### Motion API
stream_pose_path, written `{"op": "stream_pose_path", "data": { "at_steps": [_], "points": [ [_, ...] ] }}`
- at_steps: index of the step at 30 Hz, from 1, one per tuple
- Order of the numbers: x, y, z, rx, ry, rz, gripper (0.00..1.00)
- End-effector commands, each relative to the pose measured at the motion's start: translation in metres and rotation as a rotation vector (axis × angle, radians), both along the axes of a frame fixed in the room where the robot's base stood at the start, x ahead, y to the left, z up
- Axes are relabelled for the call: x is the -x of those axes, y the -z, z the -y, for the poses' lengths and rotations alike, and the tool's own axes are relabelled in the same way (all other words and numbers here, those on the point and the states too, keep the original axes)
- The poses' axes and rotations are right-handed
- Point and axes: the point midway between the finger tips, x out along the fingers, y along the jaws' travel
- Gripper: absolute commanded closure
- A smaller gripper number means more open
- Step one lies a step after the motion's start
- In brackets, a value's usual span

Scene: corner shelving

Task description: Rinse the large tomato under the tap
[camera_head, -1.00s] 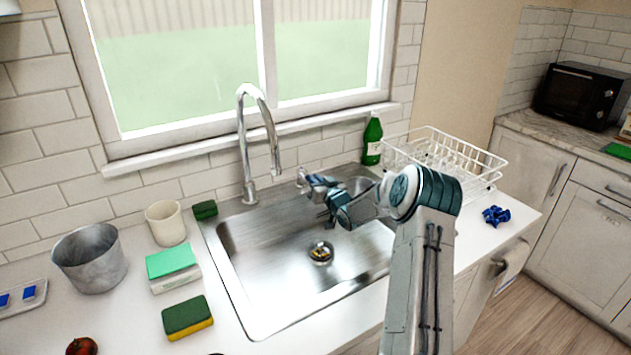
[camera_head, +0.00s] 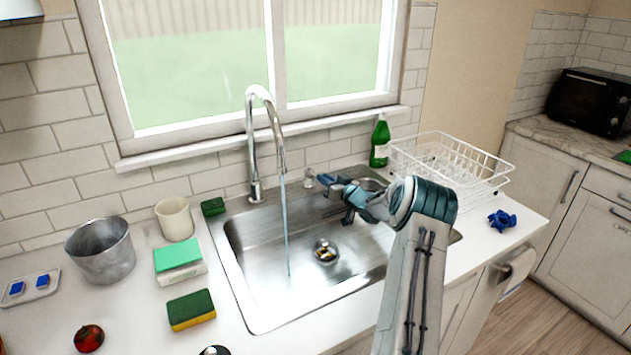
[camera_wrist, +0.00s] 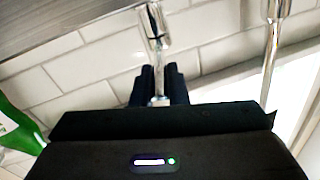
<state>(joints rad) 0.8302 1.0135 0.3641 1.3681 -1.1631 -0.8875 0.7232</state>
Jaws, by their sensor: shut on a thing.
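A red tomato (camera_head: 89,338) lies on the counter at the lower left; I cannot tell whether it is the large one. The chrome tap (camera_head: 251,145) stands behind the sink (camera_head: 260,305), and a thin stream of water (camera_head: 286,230) falls from its spout into the basin. My gripper (camera_head: 326,182) is behind the basin, right of the spout, at the tap's small lever (camera_head: 309,179). In the wrist view, my gripper's dark fingers (camera_wrist: 160,88) are shut on the chrome lever (camera_wrist: 154,25). The fingers hide its lower part.
A metal pot (camera_head: 101,252), a cup (camera_head: 174,218) and sponges (camera_head: 191,309) stand left of the sink. A green bottle (camera_head: 380,144) and a white dish rack (camera_head: 445,165) stand right of it. A dark round thing (camera_head: 214,350) shows at the bottom edge.

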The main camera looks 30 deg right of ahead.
Motion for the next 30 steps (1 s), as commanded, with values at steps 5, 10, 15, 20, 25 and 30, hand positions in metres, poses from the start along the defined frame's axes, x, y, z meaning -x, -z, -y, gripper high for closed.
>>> {"op": "stream_pose_path", "data": {
  "at_steps": [5,10,15,20,25,30],
  "points": [
    [-0.001,-0.003,-0.001,0.002,0.0,0.005,1.0],
    [-0.001,-0.003,-0.001,0.002,0.001,0.004,0.65],
    [-0.001,-0.001,-0.002,0.002,-0.001,0.002,0.65],
    [0.004,-0.001,-0.001,0.002,0.0,0.0,0.65],
    [0.027,0.0,0.005,0.002,0.002,0.0,0.65],
    [0.064,0.001,0.013,0.003,0.002,0.0,0.65]
  ]
}}
